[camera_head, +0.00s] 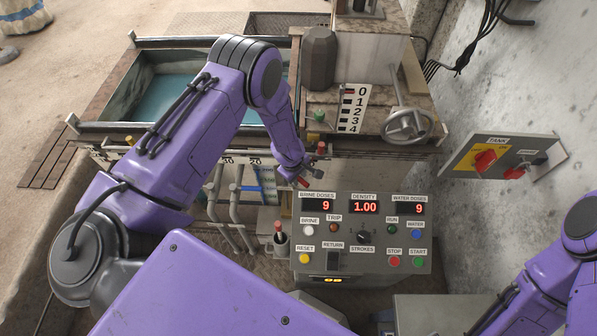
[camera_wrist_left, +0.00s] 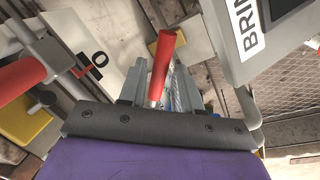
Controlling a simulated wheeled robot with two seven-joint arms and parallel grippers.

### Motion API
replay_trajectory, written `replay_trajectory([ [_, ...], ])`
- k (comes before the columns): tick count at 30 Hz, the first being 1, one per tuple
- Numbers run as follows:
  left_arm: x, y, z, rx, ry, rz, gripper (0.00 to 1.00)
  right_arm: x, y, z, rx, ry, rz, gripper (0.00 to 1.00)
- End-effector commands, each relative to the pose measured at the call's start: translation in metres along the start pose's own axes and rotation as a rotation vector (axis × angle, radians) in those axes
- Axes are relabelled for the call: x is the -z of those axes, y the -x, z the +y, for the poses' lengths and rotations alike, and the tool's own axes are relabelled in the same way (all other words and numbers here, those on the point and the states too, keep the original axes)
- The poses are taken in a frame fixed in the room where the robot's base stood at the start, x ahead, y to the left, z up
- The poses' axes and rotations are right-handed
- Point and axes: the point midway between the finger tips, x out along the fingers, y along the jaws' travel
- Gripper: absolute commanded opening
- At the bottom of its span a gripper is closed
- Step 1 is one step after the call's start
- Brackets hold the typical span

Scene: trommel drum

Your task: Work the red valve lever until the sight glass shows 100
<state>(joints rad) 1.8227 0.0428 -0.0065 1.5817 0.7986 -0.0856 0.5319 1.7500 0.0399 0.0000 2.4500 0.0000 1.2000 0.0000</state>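The red valve lever (camera_wrist_left: 163,62) stands between the two fingers of my left gripper (camera_wrist_left: 163,85) in the left wrist view. The fingers look apart, with gaps beside the lever, so I see no firm hold. In the head view the left gripper (camera_head: 300,180) points down just left of the control panel, and a red tip (camera_head: 304,182) shows at it. The sight glass (camera_head: 265,180) seems to be the blue-marked tube strip behind the gripper; its reading is too small to tell. My right gripper is outside the view.
The control panel (camera_head: 345,275) shows brine doses 9, density 1.00 and water doses 9. Another red handle (camera_wrist_left: 18,80) lies left of the gripper in the wrist view. Grey pipes (camera_head: 233,195) and a blue-water tank (camera_head: 165,97) are close by. A handwheel (camera_head: 408,124) stands at right.

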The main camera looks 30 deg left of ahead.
Motion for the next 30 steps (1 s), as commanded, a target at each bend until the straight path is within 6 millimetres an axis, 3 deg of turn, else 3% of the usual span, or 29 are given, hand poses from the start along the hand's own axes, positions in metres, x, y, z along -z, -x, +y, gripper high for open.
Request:
replay_trajectory([
  [11,0.0,0.006,0.001,-0.001,-0.002,0.001,0.44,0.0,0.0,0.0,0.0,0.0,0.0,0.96],
  [22,0.0,0.086,0.002,-0.003,-0.001,0.001,0.44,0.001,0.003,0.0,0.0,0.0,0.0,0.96],
  [30,0.0,0.106,0.0,0.0,-0.001,0.001,0.44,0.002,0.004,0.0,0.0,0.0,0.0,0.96],
])
